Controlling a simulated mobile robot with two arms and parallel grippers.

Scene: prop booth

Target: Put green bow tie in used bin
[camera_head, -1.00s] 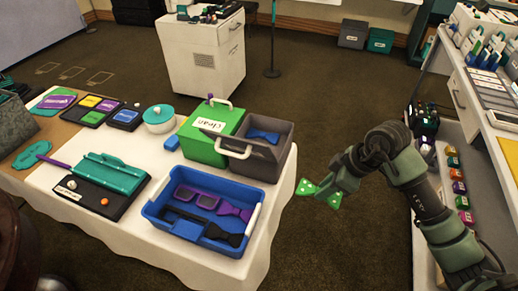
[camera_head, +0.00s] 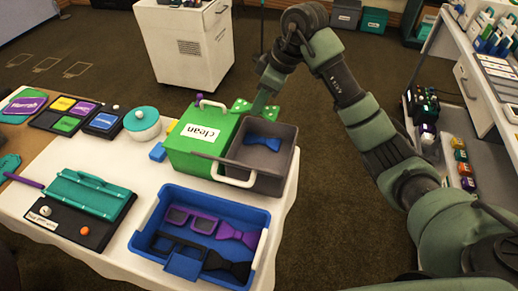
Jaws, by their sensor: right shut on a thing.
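My right gripper (camera_head: 259,103) is shut on the green bow tie (camera_head: 241,105), which has pale dots. It holds the tie at the far side of the bins, just behind the back rim of the grey bin; the gripper covers the tie's middle. The grey bin (camera_head: 284,162) is open and has a blue bow tie (camera_head: 263,142) inside; I see no "used" label on it. Beside it on the left stands the green bin (camera_head: 185,150) labelled "clean", with a white handle. My left gripper is not in view.
A blue tray (camera_head: 258,216) with purple and black glasses and bow ties lies in front of the bins. A teal round pot (camera_head: 142,124) and a blue block (camera_head: 157,152) stand left. A white cabinet (camera_head: 190,45) is behind.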

